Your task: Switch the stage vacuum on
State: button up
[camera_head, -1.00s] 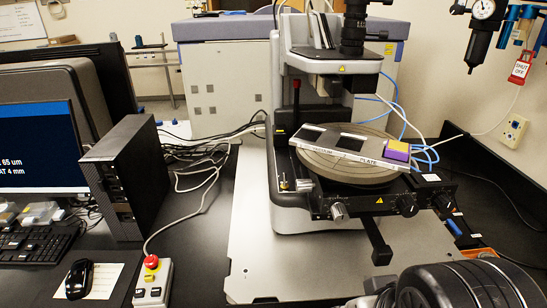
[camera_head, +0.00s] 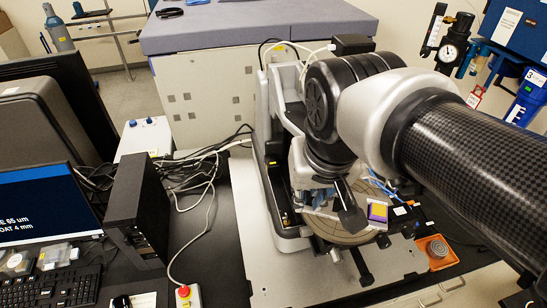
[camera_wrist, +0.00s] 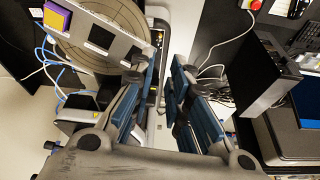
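The profiler's round stage (camera_head: 340,238) carries a plate with dark squares and a purple-and-yellow block (camera_head: 378,212). The stage and plate (camera_wrist: 122,36) also show at the upper left of the wrist view. My gripper (camera_wrist: 160,75) is open, its blue-sided fingers apart with nothing clearly held between them. In the head view it hangs over the left part of the stage, partly behind my own arm. A narrow dark part of the profiler (camera_wrist: 154,97) shows between the fingers. I cannot make out the vacuum switch or its position; my arm hides much of the profiler.
A black computer box (camera_head: 137,210), monitor (camera_head: 45,205) and loose cables (camera_head: 205,165) lie to the left. A red stop button (camera_head: 184,291) stands at the front. An orange-brown dish (camera_head: 437,248) sits right of the stage. The pale base plate (camera_head: 250,265) has clear room in front.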

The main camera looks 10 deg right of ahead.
jog(key=w+f+m+g, duration=0.2)
jog(key=w+g, duration=0.1)
jog(key=w, duration=0.6)
jog(key=m+g+h, duration=0.2)
jog(key=m, duration=0.1)
send_near(286, 213)
jog(key=x, duration=0.9)
jog(key=shift+f+b, duration=0.1)
jog(key=shift+b, duration=0.25)
jog(key=shift+c, duration=0.2)
jog(key=shift+w, duration=0.1)
grip_shut()
